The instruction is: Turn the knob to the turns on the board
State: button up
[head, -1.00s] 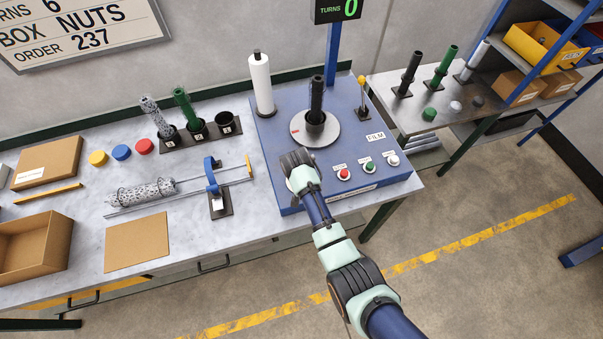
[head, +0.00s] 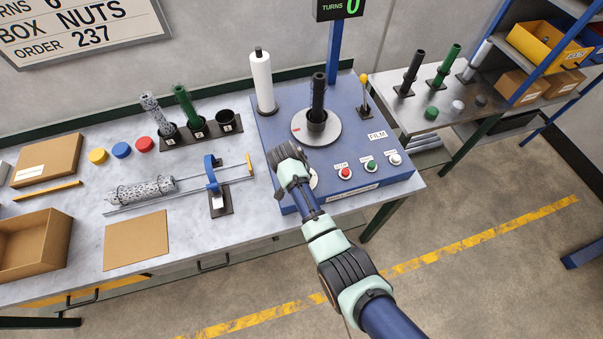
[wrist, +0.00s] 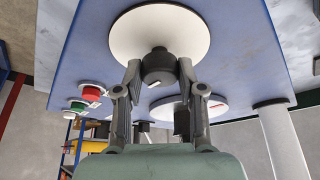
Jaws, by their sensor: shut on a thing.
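The knob (wrist: 158,75) is a short dark cylinder with a pale mark, on a round white dial (wrist: 158,30) on the blue machine. In the wrist view my gripper (wrist: 158,66) has one finger on each side of the knob, shut on it. In the head view my arm hides the knob and fingers; only the edge of the white dial (head: 313,180) shows. The board (head: 82,28) at top left reads turns 6, box nuts, order 237. The counter display (head: 338,9) reads turns 0.
The blue machine (head: 275,140) carries a grey turntable (head: 331,135) with a dark post, a white film roll (head: 263,82), a yellow-topped lever (head: 364,95) and red (head: 345,173), green and white buttons right of the dial. A wire-mesh roll (head: 143,190) lies left on the bench.

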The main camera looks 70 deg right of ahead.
jog(key=o, duration=1.1)
jog(key=v, duration=1.2)
